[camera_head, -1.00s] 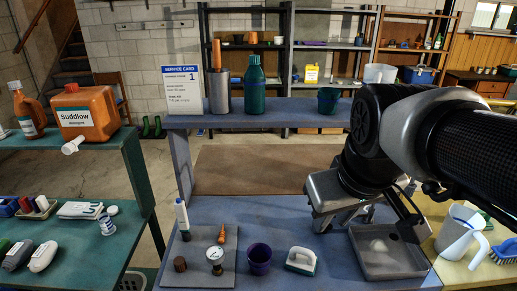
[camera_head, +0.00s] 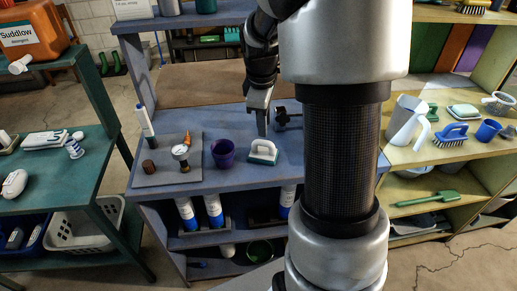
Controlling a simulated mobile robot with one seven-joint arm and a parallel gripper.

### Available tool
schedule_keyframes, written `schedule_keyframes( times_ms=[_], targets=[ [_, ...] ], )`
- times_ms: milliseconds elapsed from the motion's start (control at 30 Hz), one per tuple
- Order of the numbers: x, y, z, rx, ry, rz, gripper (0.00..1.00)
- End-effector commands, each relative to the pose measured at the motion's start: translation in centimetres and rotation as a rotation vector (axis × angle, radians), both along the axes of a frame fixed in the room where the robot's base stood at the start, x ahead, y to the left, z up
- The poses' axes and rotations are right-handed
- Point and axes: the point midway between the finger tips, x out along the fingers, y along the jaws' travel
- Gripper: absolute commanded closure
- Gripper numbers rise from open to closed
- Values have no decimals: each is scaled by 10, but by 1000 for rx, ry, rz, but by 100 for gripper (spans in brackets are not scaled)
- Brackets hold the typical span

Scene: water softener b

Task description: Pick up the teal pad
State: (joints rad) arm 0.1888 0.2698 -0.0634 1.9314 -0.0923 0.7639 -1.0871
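The teal pad (camera_head: 262,157) is the base of a block with a white arched handle (camera_head: 263,147). It sits on the blue table (camera_head: 232,182), right of a purple cup (camera_head: 223,153). My gripper (camera_head: 270,128) points down just behind and above it, apart from it. One grey finger shows clearly, with a dark part to its right and a gap between them; it looks open and empty. My arm hides the table's right part.
On the yellow table at right stand a pitcher (camera_head: 404,122), a blue brush (camera_head: 450,134) and a green-and-white pad (camera_head: 463,111).

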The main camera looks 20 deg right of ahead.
Motion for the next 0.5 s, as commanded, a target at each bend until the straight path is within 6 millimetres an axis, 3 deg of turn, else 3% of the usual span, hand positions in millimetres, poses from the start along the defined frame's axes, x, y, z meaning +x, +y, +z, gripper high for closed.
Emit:
schedule_keyframes(
  times_ms=[33, 200, 500],
  targets=[
    [1, -1, -13, 2, 5, 0, 75],
    [6, -5, -40, 1, 2, -1, 75],
    [10, -8, -63, 1, 3, -2, 75]
  ],
)
